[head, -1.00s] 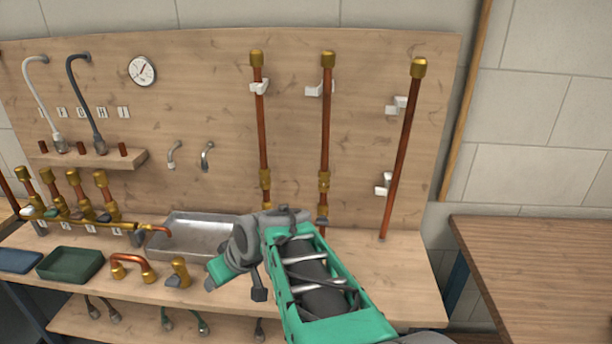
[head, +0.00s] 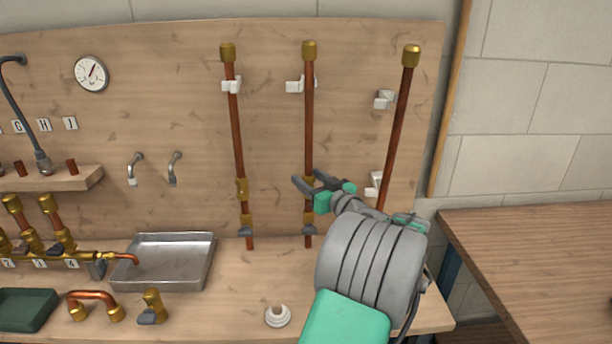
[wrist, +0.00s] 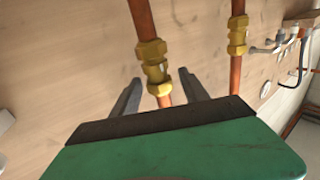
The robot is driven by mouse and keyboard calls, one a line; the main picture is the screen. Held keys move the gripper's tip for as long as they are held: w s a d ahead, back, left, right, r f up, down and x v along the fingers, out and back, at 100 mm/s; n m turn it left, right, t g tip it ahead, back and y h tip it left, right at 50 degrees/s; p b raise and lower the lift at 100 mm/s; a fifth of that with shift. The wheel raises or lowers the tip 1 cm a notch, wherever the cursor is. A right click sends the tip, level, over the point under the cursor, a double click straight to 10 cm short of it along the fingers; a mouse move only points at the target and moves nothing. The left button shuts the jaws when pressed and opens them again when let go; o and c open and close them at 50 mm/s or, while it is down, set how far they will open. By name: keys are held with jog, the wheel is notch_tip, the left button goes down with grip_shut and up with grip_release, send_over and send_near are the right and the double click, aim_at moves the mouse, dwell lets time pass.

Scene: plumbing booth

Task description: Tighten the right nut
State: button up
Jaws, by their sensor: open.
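Two upright copper pipes on the board carry brass nut fittings. The right one of these, on the middle pipe (head: 309,120), has its fitting (wrist: 154,68) partly hidden by my gripper in the head view. The left pipe (head: 237,140) has a similar fitting (head: 242,188); in the wrist view that fitting (wrist: 238,35) shows at the right. My gripper (head: 313,182) is open at the middle pipe's fitting. In the wrist view its fingers (wrist: 159,80) lie on either side of the pipe, apart from it in the picture; I cannot tell their depth exactly.
A third copper pipe (head: 400,120) leans at the right, partly behind my arm. White clips (head: 383,100) sit on the board. A metal tray (head: 165,283), a white ring-like part (head: 278,316) and a brass valve (head: 152,305) are on the bench.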

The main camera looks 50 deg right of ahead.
jog(key=shift+w+d, duration=0.2)
jog(key=shift+w, duration=0.4)
jog(key=shift+c, duration=0.5)
grip_shut()
